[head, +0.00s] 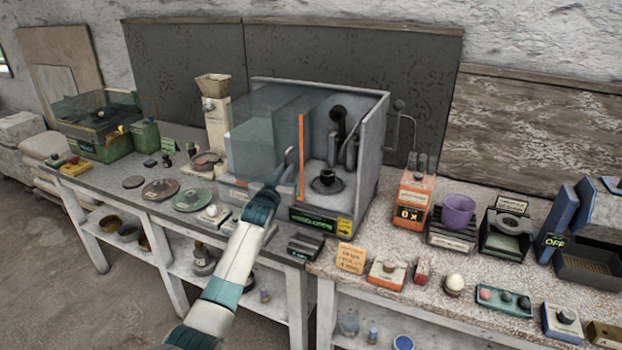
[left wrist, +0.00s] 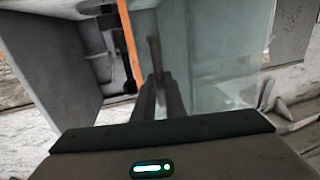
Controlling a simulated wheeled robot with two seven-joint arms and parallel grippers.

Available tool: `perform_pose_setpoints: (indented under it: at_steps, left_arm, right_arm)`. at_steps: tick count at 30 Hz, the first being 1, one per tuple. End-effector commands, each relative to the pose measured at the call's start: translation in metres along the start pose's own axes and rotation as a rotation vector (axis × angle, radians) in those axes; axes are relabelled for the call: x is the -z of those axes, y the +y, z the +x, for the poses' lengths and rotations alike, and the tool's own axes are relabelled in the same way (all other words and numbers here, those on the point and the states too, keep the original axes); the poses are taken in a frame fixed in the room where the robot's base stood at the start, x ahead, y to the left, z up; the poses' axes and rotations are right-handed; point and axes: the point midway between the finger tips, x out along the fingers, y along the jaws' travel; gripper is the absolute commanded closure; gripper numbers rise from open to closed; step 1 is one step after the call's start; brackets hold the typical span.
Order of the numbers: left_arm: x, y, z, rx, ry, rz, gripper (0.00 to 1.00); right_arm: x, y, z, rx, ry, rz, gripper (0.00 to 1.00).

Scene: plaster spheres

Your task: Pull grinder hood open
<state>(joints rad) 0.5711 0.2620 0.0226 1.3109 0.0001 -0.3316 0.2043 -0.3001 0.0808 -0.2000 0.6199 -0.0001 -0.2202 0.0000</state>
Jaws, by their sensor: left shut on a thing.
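The grinder hood (head: 262,135) is a clear, greenish glass cover with an orange edge strip (head: 301,150). It stands over the left part of the pale grinder housing (head: 368,150), and the right part is uncovered. A dark round fixture (head: 327,182) shows inside. My left gripper (head: 275,178) is at the front of the glass, left of the orange strip. In the left wrist view its fingers (left wrist: 158,85) are closed on a slim upright handle (left wrist: 154,52) in front of the glass (left wrist: 222,65); the fingers hide its lower part. My right gripper is not in view.
An orange box (head: 413,200) with a display and a purple cup (head: 458,211) stand to the right. Discs (head: 193,199) and a beige hopper column (head: 217,125) stand to the left. A small dark box (head: 306,246) lies at the bench's front edge, near my arm.

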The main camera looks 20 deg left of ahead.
Motion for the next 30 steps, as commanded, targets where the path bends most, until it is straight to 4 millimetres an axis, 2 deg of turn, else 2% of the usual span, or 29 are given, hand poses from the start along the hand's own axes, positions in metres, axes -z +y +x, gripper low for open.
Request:
perform_pose_setpoints:
  at_steps: [1,3,9,15,24,25,27,30]
  left_arm:
    - [-0.002,-0.017,0.003,0.003,0.001,0.006,1.00]
    - [-0.002,-0.035,0.006,0.003,0.000,0.006,1.00]
    - [-0.002,-0.068,0.013,0.002,0.001,0.003,1.00]
    - [-0.001,-0.079,0.016,0.000,0.000,0.001,1.00]
    - [-0.001,-0.079,0.016,-0.001,0.000,0.000,1.00]
    - [-0.001,-0.079,0.016,-0.001,0.000,0.000,0.87]
    - [-0.001,-0.079,0.016,-0.001,0.000,0.000,0.71]
    - [-0.001,-0.079,0.016,-0.001,0.000,0.000,0.71]
  right_arm:
    - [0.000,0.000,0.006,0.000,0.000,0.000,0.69]
    - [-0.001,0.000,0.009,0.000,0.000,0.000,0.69]
    - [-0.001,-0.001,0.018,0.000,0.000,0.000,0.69]
    - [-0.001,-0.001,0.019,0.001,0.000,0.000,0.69]
    - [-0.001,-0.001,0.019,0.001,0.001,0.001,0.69]
    - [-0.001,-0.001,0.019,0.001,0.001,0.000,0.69]
    - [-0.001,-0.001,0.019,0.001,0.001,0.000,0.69]
    - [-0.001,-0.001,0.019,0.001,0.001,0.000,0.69]
